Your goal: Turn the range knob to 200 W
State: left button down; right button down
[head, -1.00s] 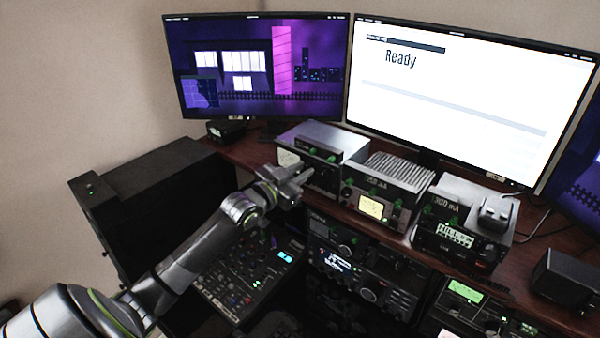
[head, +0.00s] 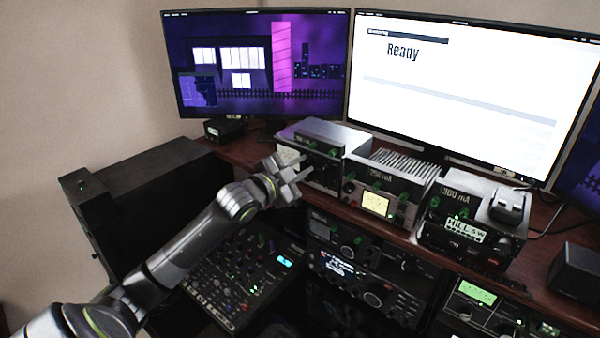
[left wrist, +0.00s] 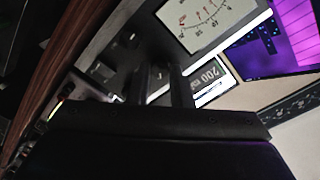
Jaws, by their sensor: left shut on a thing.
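The tuner box (head: 322,138), dark-fronted with a grey top, is the leftmost of several units on the shelf. My left gripper (head: 296,176) is at the left part of its front panel, below the pale meter. In the left wrist view, the two dark fingers (left wrist: 162,88) reach to the panel and are shut on a small part there, which I take to be the range knob; the fingers mostly hide it. A white meter (left wrist: 212,22) with a needle and a small display (left wrist: 207,76) that seems to read 200 are beside the fingers. My right gripper is not in view.
Two more units stand to the right, one marked 750 mA (head: 385,186) and one marked 300 mA (head: 470,222). A mixer panel (head: 240,272) and radio gear (head: 365,285) lie below the shelf. Monitors (head: 262,65) stand behind.

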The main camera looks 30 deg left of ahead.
pick_arm(q)
jog(key=shift+r+m, duration=0.1)
jog(key=shift+m, duration=0.3)
jog(key=c, duration=1.5)
grip_release()
jog(key=shift+o, duration=1)
jog(key=shift+w, duration=0.15)
jog(key=shift+s+a, duration=0.1)
jog(key=shift+s, duration=0.4)
jog(key=s+a+p, duration=0.2)
jog(key=s+p, duration=0.2)
jog(key=s, duration=1.2)
jog(key=shift+s+r, duration=0.15)
